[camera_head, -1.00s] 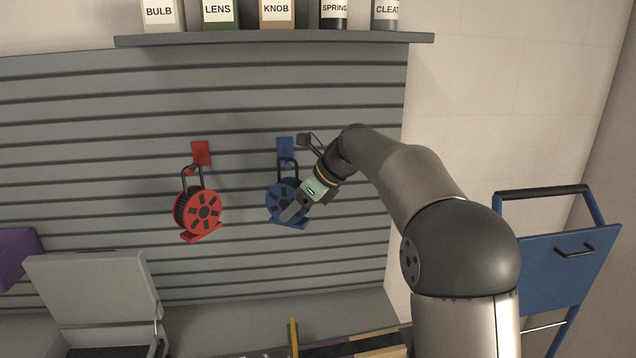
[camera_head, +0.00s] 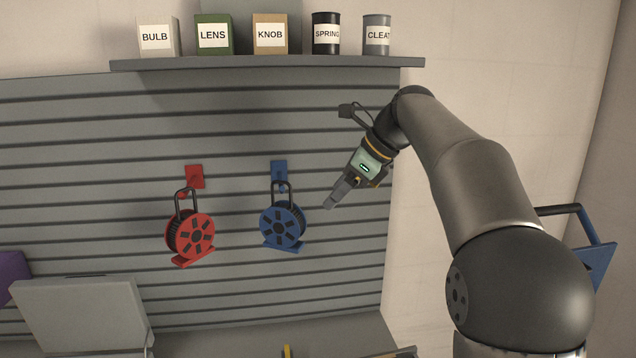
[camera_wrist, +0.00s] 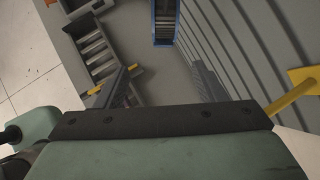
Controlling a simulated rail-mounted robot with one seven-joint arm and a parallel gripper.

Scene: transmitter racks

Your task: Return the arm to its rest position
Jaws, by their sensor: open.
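My gripper (camera_head: 331,202) is in front of the slatted wall, to the right of the blue reel and apart from it. It points down and left and is open, with nothing seen in it. In the wrist view its two dark fingers (camera_wrist: 165,92) stand apart. The blue reel (camera_head: 283,229) hangs by its black handle from a blue hook plate (camera_head: 279,170). Part of a blue reel (camera_wrist: 165,22) also shows at the top of the wrist view.
A red reel (camera_head: 190,235) hangs from a red plate (camera_head: 194,177) at the left. A shelf (camera_head: 270,64) above holds several labelled containers. A grey case (camera_head: 80,315) is at lower left. A blue cart (camera_head: 597,262) stands at right, partly behind my arm.

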